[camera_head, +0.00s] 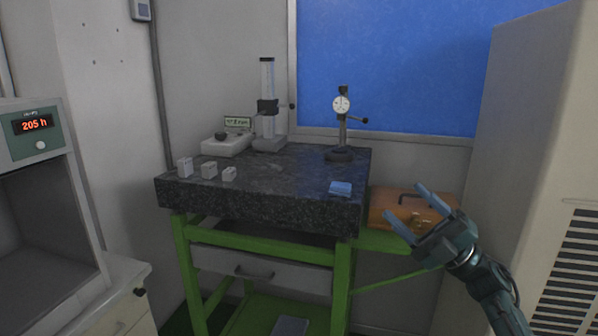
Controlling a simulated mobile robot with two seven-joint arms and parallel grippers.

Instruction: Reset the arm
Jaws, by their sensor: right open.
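My right gripper (410,211) is at the right of the head view, its arm coming in from the lower right. Its two fingers are spread apart and point up and left, with nothing between them. It shows in front of a brown wooden case (385,207) and covers part of it. My left gripper is not in the picture.
A dark granite table (272,186) on a green frame (342,285) stands in the middle. It carries a dial gauge stand (342,128), a height gauge (267,105), small grey blocks (209,170) and a blue item (341,188). A beige cabinet (520,130) stands right, an open chamber (40,215) left.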

